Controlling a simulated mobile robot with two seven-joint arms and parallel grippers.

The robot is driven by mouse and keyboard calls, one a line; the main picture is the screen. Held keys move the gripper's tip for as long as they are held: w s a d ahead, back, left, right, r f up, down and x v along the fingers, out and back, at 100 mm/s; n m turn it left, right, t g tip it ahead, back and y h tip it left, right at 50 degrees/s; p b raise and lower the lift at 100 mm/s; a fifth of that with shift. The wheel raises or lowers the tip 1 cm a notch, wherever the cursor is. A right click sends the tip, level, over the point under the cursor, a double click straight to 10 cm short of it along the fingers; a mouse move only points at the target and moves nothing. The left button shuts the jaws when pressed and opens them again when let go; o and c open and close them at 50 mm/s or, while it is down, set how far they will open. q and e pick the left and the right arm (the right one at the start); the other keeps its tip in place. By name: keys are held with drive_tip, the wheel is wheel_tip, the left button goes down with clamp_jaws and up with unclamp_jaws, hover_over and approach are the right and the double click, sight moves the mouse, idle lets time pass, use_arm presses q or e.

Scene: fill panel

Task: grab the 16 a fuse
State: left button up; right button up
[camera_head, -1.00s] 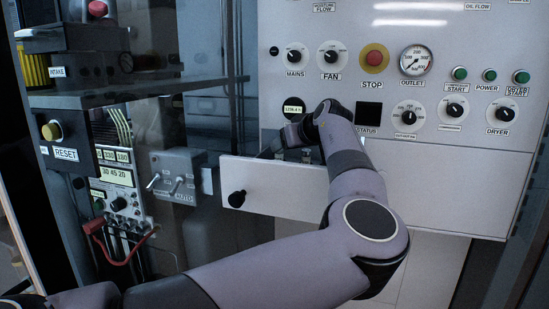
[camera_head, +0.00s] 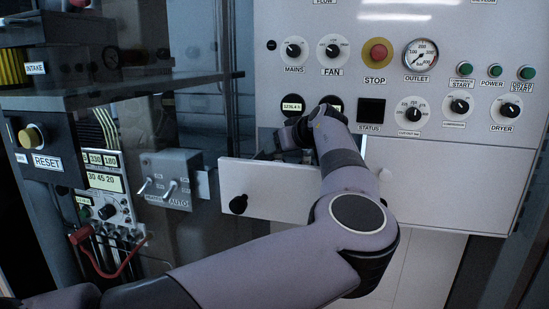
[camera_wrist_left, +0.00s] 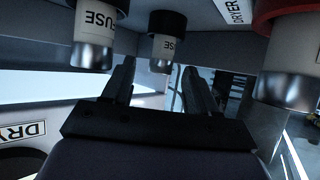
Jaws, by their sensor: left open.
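Several fuses show in the left wrist view, upside down: a dark-capped one at the left (camera_wrist_left: 92,42), another dark-capped one in the middle (camera_wrist_left: 165,42), and a red-capped one at the right (camera_wrist_left: 286,75). "FUSE" is partly readable on two; I cannot read any amp rating. My left gripper (camera_wrist_left: 158,84) is open and empty, the middle fuse showing between and beyond its fingers. In the head view, my left arm reaches behind a white hinged or pulled-out panel (camera_head: 275,188) with a black knob; its fingers and the fuses are hidden there. My right gripper is not in view.
The control panel (camera_head: 480,190) with knobs, a gauge and a red stop button stands above and right of the opening. A grey switch box (camera_head: 170,178), a reset box (camera_head: 40,145) and red cable (camera_head: 85,235) are at the left. A dark shelf (camera_head: 130,90) juts out at upper left.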

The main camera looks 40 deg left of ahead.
use_arm(q)
drive_tip(key=shift+d, duration=0.1)
clamp_jaws()
drive_tip(key=shift+r, duration=0.2)
